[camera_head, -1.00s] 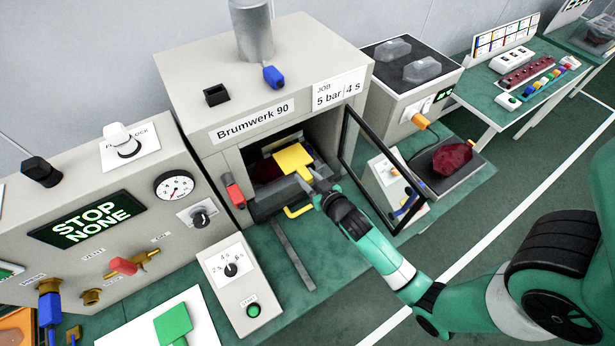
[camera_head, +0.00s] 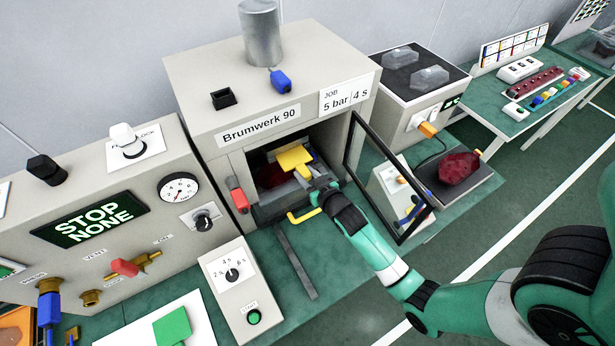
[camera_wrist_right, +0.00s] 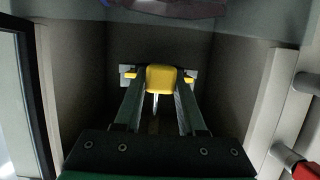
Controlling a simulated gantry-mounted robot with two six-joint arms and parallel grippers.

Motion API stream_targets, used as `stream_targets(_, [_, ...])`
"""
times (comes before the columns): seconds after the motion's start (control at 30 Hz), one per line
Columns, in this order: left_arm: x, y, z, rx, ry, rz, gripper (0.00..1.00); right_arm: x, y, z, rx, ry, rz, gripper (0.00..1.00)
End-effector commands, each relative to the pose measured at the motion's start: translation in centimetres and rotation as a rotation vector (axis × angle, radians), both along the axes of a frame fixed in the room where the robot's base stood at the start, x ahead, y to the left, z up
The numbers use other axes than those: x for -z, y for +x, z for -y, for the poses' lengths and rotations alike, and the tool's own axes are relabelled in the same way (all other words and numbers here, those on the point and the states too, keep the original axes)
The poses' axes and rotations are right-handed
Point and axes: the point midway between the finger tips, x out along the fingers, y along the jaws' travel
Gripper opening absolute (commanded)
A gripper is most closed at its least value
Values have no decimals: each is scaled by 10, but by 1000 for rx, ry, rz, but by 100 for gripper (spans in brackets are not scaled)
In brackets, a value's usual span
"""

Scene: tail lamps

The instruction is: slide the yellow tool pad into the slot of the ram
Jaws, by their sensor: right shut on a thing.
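The yellow tool pad (camera_head: 293,158) is inside the open front of the grey press (camera_head: 243,108). My right gripper (camera_head: 320,183) reaches in from the right and is shut on the pad's stem. In the right wrist view the yellow pad (camera_wrist_right: 164,79) shows just beyond the fingertips (camera_wrist_right: 157,98), with a pale grey piece with yellow ends behind it. I cannot tell whether that piece is the ram, nor whether the pad touches the slot. The press's top front edge hides the upper chamber in the head view. My left gripper is not in view.
The glass door (camera_head: 388,178) stands open to the right, close beside my right arm. A yellow handle (camera_head: 304,215) sits below the opening, and a red lever (camera_head: 239,200) at its left. A dark red lamp part lies inside the chamber; another (camera_head: 459,167) lies on the right.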

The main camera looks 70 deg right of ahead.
Motion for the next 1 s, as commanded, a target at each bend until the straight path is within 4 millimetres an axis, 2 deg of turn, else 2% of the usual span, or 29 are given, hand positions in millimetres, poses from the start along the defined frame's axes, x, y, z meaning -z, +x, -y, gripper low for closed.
stream_targets(0.4, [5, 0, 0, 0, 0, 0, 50, 0, 12, 9, 1, -1, 1, 0])
stream_targets(1.0, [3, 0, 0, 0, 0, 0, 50, -1, 13, 9, 0, -1, 1, 0])
